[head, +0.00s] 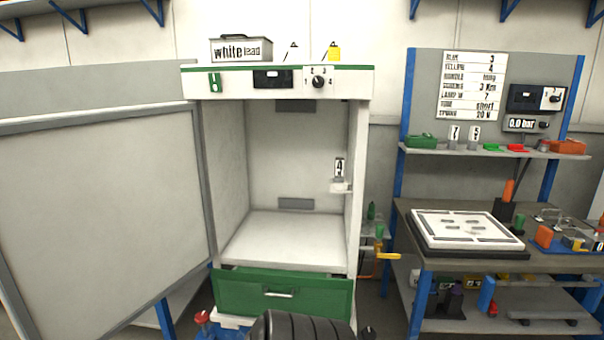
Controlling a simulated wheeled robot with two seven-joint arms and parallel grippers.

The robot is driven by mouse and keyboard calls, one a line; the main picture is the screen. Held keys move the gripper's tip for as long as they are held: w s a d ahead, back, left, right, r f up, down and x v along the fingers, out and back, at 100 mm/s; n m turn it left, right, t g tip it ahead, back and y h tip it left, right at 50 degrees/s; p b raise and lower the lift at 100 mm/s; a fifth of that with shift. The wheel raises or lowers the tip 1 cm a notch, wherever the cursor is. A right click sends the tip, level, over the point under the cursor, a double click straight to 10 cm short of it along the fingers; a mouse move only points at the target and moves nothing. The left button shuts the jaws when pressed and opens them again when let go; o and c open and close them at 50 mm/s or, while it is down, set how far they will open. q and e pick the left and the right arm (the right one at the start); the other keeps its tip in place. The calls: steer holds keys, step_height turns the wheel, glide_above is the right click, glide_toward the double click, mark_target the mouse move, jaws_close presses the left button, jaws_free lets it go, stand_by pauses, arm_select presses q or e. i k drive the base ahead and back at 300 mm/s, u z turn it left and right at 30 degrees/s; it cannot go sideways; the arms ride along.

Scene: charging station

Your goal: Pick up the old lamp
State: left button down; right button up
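No thing in view is plainly marked as the old lamp. A small upright piece labelled "4" (339,168) sits on a little white bracket (340,187) on the right inner wall of the open white cabinet (232,150); it may be the lamp. Similar pieces labelled "7" (453,136) and "6" (474,136) stand on the shelf at the right. Neither of my grippers shows in the head view. A dark ribbed form at the bottom middle is too cut off to identify.
The cabinet door (110,205) stands open to the left. A green drawer (284,293) is below the cabinet's clear floor. The right workbench (400,222) carries a white panel (464,228) and tools.

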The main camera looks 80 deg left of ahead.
mark_target(338, 161)
steer(key=u, duration=3.3)
steer(key=i, duration=0.2)
steer(key=z, duration=0.05)
